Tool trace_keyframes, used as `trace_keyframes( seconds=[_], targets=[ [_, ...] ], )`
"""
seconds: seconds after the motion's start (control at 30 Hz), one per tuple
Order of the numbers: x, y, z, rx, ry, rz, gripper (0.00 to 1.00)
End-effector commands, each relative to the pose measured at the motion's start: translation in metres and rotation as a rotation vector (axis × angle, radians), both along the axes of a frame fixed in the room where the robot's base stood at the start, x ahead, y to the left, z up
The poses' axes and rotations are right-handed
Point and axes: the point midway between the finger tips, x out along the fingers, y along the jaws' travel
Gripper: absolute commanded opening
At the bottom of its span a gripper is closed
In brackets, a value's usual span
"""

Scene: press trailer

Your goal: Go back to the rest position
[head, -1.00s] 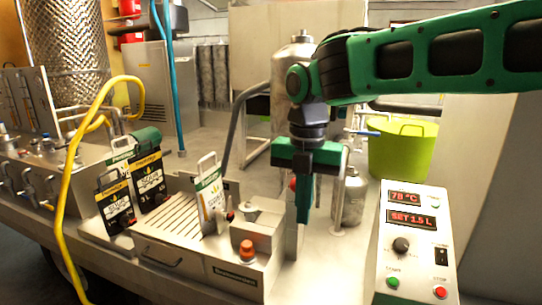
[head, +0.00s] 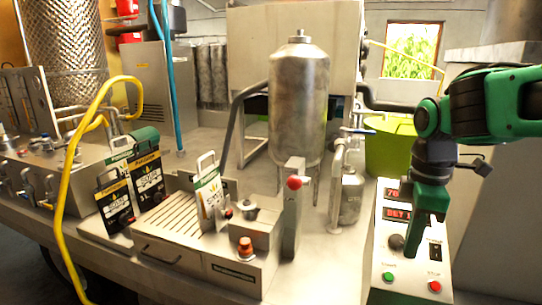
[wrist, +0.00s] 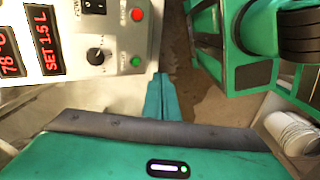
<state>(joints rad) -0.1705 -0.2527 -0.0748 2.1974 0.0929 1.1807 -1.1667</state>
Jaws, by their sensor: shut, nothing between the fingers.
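My gripper (head: 413,247) is shut and empty. In the head view it hangs in front of the white control box (head: 400,285) at the right, hiding part of its displays and knob. In the wrist view my closed green fingers (wrist: 160,97) point past the edge of the control box (wrist: 118,100). The red SET 1.5 L display (wrist: 47,40), the black knob (wrist: 96,55), a green button and a red button show there.
A steel tank (head: 298,100) stands mid-deck beside a post with a red knob (head: 294,183). A filling station with a slatted tray (head: 170,222) and several labelled pouches (head: 147,180) is left of it. A lime tub (head: 390,150) stands behind the control box.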

Motion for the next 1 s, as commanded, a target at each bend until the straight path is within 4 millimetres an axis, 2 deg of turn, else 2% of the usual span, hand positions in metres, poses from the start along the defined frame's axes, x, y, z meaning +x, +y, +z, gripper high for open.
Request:
trace_keyframes(
  seconds=[0.03,0.2,0.3,0.5,0.6,0.7,1.0],
  targets=[
    [-0.013,-0.019,-0.006,0.001,0.0,-0.148,0.0],
    [-0.058,-0.069,-0.027,0.005,-0.004,-0.674,0.0],
    [-0.087,-0.091,-0.041,0.008,-0.005,-0.981,0.0],
    [-0.138,-0.117,-0.067,0.013,-0.001,-1.482,0.0],
    [-0.153,-0.122,-0.074,0.015,0.0,-1.634,0.0],
    [-0.161,-0.125,-0.079,0.016,0.002,-1.713,0.0],
    [-0.163,-0.126,-0.08,0.016,0.001,-1.738,0.0]
  ],
)
